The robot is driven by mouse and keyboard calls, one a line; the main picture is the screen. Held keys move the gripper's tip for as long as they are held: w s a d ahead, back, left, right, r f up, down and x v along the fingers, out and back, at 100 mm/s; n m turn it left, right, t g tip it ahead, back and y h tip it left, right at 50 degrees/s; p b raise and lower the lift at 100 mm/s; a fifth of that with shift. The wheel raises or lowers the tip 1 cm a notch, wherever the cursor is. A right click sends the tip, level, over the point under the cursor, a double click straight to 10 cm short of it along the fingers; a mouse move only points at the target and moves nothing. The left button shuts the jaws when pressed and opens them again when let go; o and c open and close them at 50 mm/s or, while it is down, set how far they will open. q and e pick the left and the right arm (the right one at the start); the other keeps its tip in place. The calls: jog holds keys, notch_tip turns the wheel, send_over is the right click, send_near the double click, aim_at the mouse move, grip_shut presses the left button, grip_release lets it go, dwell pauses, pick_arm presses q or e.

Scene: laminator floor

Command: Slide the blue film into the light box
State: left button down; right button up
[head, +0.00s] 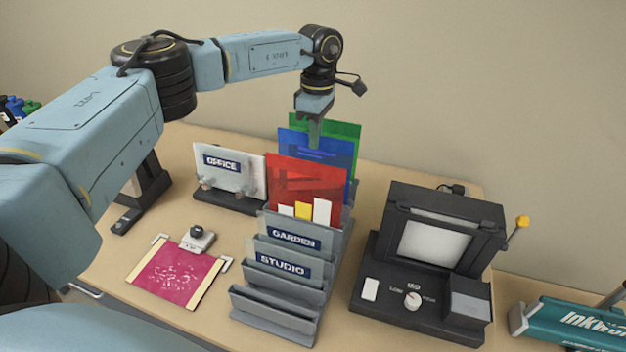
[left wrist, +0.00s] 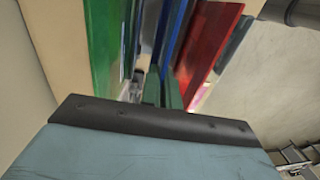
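The blue film (head: 335,150) stands upright in the back of a grey stepped rack, between a green film (head: 345,130) behind and a red film (head: 305,180) in front. My left gripper (head: 315,132) points down at the blue film's top edge. In the left wrist view its fingers (left wrist: 162,92) are close together near the blue film (left wrist: 180,35), with the green film (left wrist: 103,45) on the left and the red film (left wrist: 210,45) on the right. Whether they grip it is unclear. The light box (head: 433,245) is black with a pale lit screen. My right gripper is out of view.
The grey rack (head: 280,313) has GARDEN and STUDIO labels. An OFFICE holder (head: 222,165) stands left of it. A magenta sheet (head: 178,272) lies at the front left. A teal Inkworks device (head: 575,325) is at the right. Bare table separates rack and light box.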

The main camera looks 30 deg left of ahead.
pick_arm(q)
notch_tip(320, 180, up, 10)
jog(key=w+p, duration=0.1)
jog(key=p, duration=0.4)
jog(key=shift+p, duration=0.3)
jog(key=shift+a+r, duration=0.1)
jog(key=shift+a, duration=0.05)
